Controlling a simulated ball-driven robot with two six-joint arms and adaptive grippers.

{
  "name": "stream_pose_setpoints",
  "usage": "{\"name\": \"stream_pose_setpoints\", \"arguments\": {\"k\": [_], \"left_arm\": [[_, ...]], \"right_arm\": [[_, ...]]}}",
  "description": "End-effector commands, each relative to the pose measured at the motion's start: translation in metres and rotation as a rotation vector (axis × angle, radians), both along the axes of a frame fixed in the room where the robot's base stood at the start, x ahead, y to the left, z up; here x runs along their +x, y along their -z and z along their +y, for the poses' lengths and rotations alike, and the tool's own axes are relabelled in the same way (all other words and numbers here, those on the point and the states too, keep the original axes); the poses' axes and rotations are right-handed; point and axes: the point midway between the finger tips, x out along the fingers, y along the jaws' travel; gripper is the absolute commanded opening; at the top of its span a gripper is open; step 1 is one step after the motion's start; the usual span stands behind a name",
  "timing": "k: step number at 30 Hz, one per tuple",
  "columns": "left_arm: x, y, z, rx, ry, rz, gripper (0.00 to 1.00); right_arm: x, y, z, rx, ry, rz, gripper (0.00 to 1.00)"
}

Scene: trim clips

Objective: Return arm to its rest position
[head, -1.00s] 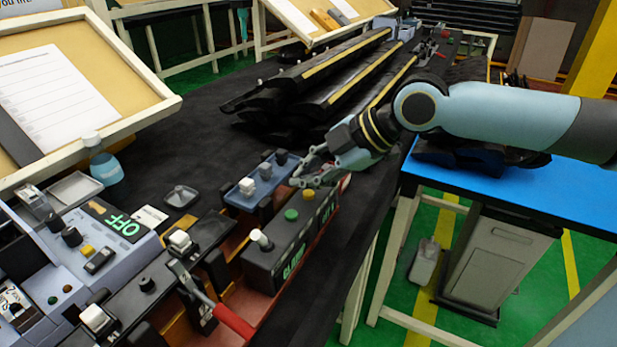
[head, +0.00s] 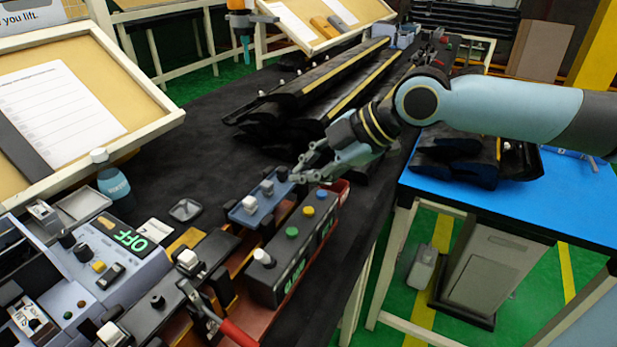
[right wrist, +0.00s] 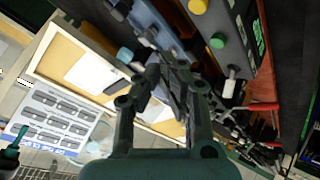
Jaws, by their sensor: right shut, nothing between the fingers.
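My right arm comes in from the right in the head view, and its gripper (head: 303,172) is shut and empty. The gripper is above the far end of the dark control box (head: 280,270), which has green, yellow and blue buttons and a white knob. A blue-grey box (head: 262,203) with pale and dark knobs is beside it. In the right wrist view the gripper fingers (right wrist: 165,68) are close together with nothing held, and the box's buttons show beyond them. My left gripper is not in view.
Long black trim pieces (head: 330,80) lie at the back of the dark table (head: 190,120). A blue table (head: 560,195) on the right holds more black parts. A bottle (head: 112,180) stands at the left by the sloped board (head: 155,105). Open dark tabletop lies between.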

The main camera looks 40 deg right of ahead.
Motion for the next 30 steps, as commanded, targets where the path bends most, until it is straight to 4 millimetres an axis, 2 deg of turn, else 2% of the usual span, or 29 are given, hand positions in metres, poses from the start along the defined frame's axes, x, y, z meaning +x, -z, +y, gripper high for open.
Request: {"name": "stream_pose_setpoints", "arguments": {"k": [13,16,20,24,30], "left_arm": [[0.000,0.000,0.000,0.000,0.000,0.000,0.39],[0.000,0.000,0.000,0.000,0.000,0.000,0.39],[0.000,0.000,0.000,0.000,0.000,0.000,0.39],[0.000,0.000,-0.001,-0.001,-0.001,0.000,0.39],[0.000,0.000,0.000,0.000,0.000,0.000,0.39]], "right_arm": [[0.000,0.000,0.000,0.001,0.001,0.000,0.00],[-0.007,0.006,0.007,0.012,0.017,0.023,0.00],[-0.038,0.027,0.035,0.058,0.122,0.133,0.00],[-0.079,0.044,0.061,0.104,0.346,0.275,0.00],[-0.124,0.046,0.073,0.152,0.677,0.406,0.00]]}}
